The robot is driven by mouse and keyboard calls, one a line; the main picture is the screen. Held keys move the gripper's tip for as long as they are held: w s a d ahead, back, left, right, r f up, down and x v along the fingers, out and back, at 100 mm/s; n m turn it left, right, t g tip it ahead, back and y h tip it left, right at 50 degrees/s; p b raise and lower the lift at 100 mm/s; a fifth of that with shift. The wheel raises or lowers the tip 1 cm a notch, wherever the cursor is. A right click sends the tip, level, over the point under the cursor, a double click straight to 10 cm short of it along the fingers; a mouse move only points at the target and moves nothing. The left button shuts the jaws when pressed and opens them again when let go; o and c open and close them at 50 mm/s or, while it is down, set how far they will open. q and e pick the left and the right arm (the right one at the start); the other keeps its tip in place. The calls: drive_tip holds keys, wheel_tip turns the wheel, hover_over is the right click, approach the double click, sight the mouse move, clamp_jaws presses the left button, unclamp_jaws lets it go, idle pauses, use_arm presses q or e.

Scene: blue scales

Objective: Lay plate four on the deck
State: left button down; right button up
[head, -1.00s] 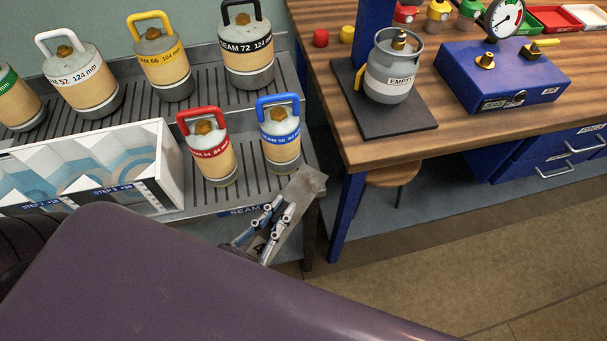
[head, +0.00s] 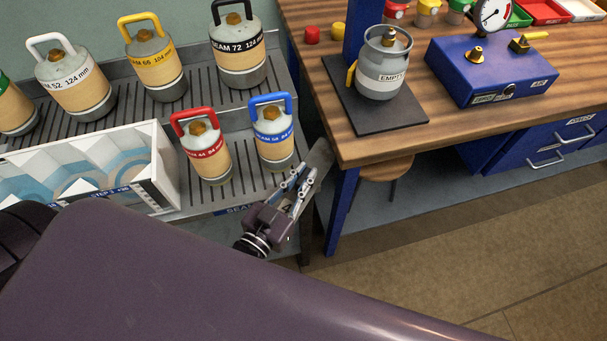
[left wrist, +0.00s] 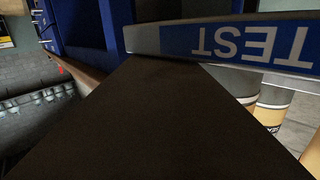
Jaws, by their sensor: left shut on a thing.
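A thin grey plate (head: 320,155) marked 4 is held in my left gripper (head: 300,186), which is shut on it. The plate is tilted, in front of the gap between the slatted grey rack and the wooden bench. In the left wrist view the dark plate (left wrist: 160,125) fills the middle. The slatted rack surface (head: 110,110) looks like the deck, but I cannot tell for certain. The gripper is near its front right corner. My right gripper is not in view.
Red-handled (head: 205,155) and blue-handled (head: 273,140) canisters stand at the rack front, larger ones behind. A white compartment box (head: 165,180) is at left. The wooden bench (head: 420,150) bears a grey EMPTY cylinder (head: 382,75) and a blue gauge box (head: 490,75). A TEST sign (left wrist: 250,45) shows in the wrist view.

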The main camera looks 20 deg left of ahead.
use_arm(q)
drive_tip(key=shift+f, duration=0.1)
drive_tip(key=c, duration=2.3)
unclamp_jaws()
drive_tip(key=shift+f, duration=0.1)
drive_tip(key=shift+c, duration=0.2)
drive_tip(key=o, duration=0.4)
drive_tip(key=shift+s, duration=0.15)
